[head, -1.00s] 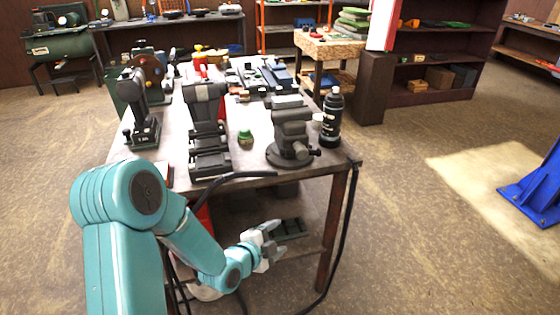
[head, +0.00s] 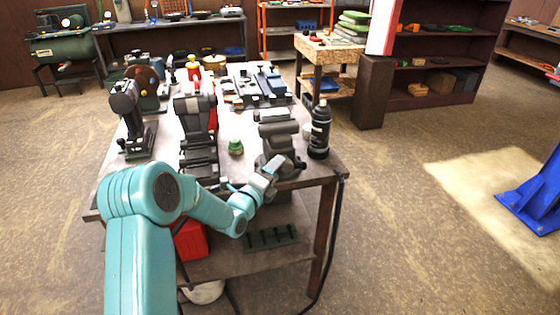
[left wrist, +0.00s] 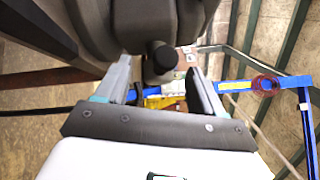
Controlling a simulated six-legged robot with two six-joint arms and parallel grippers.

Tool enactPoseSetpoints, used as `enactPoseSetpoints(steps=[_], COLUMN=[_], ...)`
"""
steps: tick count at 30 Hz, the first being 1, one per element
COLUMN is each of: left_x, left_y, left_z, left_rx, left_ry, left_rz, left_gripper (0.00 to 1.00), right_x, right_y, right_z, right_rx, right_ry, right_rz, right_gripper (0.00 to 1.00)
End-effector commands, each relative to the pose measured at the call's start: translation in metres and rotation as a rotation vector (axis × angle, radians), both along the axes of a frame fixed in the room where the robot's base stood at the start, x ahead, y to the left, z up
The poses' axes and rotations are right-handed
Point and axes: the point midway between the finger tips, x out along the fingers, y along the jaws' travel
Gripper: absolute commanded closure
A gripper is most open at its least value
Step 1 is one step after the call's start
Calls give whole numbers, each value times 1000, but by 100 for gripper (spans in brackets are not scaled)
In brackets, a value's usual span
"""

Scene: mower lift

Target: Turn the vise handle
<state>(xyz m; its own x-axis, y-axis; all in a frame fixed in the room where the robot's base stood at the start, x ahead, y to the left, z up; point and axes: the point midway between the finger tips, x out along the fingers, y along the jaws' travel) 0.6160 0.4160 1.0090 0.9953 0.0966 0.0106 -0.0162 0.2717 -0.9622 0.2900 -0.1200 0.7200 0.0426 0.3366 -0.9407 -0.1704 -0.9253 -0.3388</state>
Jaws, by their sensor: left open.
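The grey vise (head: 278,130) stands at the front right corner of the workbench (head: 222,160). My left gripper (head: 273,167) is open, close in front of the vise's lower part in the head view, and covers some of it. In the left wrist view the dark vise body (left wrist: 150,20) fills the top middle. The dark round end of the vise handle (left wrist: 160,57) shows between the two open fingers of my left gripper (left wrist: 163,72). I cannot tell whether a finger touches it. My right gripper is not in view.
A black bottle (head: 319,130) stands just right of the vise. A small green object (head: 235,146) lies to its left, beside dark bench machines (head: 195,125). A lower shelf holds a red box (head: 190,240) and a dark tray (head: 270,237). Open floor lies to the right.

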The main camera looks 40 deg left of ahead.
Motion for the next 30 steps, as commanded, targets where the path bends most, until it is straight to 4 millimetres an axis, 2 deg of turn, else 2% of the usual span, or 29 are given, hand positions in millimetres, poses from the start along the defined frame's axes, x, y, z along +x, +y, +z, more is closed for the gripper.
enactPoseSetpoints(steps=[3, 6, 16, 17, 21, 22, 26, 30], left_x=[18, 26, 32, 32, 32, 32, 32, 32], left_y=[1, 1, 0, 0, 0, 0, 0, 1], left_z=[2, 1, 0, 0, 0, 0, -1, -4], left_rx=[0, 0, -1, -1, -1, -1, -1, -10], left_ry=[0, 0, 1, 1, 1, 1, 0, -11], left_rz=[-1, -1, 0, 0, 0, 0, 0, 0], left_gripper=[32, 32, 32, 35, 81, 87, 87, 87], right_x=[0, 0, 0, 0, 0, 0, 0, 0], right_y=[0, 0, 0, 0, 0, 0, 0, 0], right_z=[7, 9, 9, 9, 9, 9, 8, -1], right_rx=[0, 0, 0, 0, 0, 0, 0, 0], right_ry=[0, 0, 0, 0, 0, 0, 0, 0], right_rz=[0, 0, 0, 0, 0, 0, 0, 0], right_gripper=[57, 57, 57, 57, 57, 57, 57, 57])
